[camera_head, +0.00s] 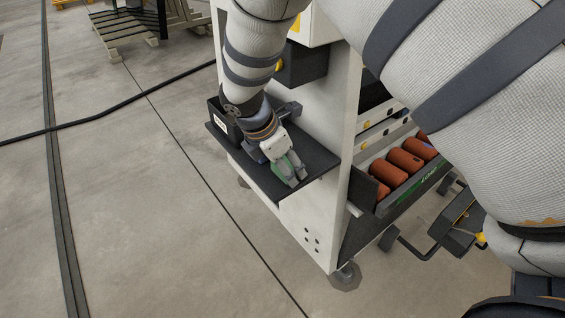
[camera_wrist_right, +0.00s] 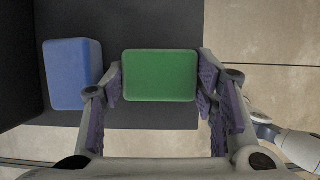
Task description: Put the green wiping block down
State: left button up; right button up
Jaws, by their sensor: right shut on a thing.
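My right gripper (camera_head: 293,178) is over the dark side shelf (camera_head: 318,159) of the white machine. It is shut on the green wiping block (camera_wrist_right: 160,75), with a finger at each side of the block. The block's green also shows between the fingers in the head view (camera_head: 283,167). I cannot tell whether the block touches the shelf. A blue block (camera_wrist_right: 72,73) lies on the shelf to the left of the green one in the wrist view, apart from it. My left gripper is not in view.
A black box with a white label (camera_head: 220,121) stands at the shelf's left end. A tray of orange-red cylinders (camera_head: 405,160) is in the machine's bay at the right. The front right part of the shelf looks bare. Open concrete floor lies to the left.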

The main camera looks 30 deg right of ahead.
jog(key=shift+r, duration=0.1)
jog(key=o, duration=0.8)
jog(key=shift+o, duration=0.2)
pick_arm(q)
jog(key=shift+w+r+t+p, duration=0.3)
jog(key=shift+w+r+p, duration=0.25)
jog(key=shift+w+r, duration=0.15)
pick_arm(e)
jog(key=v, duration=1.2)
